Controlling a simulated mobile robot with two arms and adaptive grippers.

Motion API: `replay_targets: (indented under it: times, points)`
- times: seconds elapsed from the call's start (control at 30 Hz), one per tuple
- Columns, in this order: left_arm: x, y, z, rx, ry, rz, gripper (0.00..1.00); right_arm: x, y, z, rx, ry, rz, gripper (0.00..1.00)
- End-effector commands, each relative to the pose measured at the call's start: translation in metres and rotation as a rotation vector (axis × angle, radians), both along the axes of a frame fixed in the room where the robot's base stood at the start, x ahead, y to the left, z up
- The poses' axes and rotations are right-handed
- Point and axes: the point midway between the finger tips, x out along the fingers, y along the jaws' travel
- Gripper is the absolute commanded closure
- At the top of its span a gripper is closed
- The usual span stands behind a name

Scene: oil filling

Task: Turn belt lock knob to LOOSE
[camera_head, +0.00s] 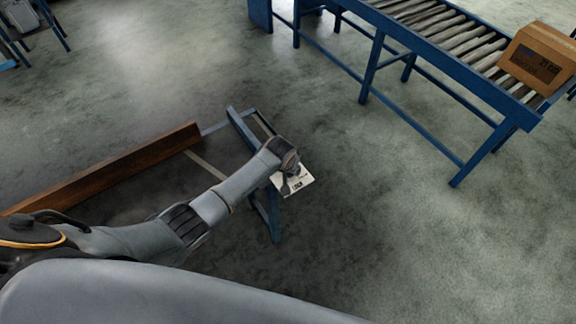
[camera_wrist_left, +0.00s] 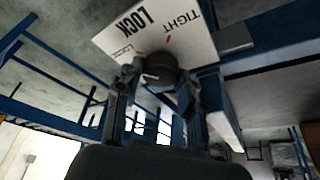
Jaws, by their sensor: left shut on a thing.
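The belt lock knob (camera_wrist_left: 160,70) is a round dark knob with a white pointer line, in the left wrist view. It sits in front of a white label plate (camera_wrist_left: 192,22) that reads LOCK, TIGHT and a smaller, blurred word at the lower left. Red marks show on the plate near the knob. My left gripper (camera_wrist_left: 157,84) is shut on the knob, one finger on each side. In the head view my left gripper (camera_head: 289,178) is at the plate (camera_head: 303,181), and the knob is hidden there. My right gripper is not in view.
The plate is at the end of a low blue frame (camera_head: 266,200) with a brown side board (camera_head: 120,165). A blue roller conveyor (camera_head: 440,40) carrying a cardboard box (camera_head: 540,57) stands at the upper right. The floor between them is clear.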

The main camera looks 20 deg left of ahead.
Motion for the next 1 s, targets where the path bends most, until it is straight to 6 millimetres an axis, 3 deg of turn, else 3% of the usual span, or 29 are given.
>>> replay_targets:
  times: [0.7, 0.73, 0.8, 0.83, 1.0]
  points:
    - [-0.0005, -0.0008, -0.0008, -0.001, 0.002, 0.075, 0.93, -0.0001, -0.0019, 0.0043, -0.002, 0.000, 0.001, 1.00]
    - [-0.0005, -0.0008, -0.0008, -0.001, 0.002, 0.075, 0.57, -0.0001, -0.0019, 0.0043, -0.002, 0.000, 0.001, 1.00]
    - [-0.0005, -0.0008, -0.0008, -0.001, 0.002, 0.075, 0.43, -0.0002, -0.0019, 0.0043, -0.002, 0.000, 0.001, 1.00]
    - [-0.0004, -0.0008, -0.0007, -0.001, 0.002, 0.075, 0.39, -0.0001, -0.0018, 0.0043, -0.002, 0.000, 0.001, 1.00]
    - [-0.0002, -0.0007, -0.0004, -0.001, 0.001, 0.075, 0.39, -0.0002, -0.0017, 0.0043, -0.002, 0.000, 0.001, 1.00]
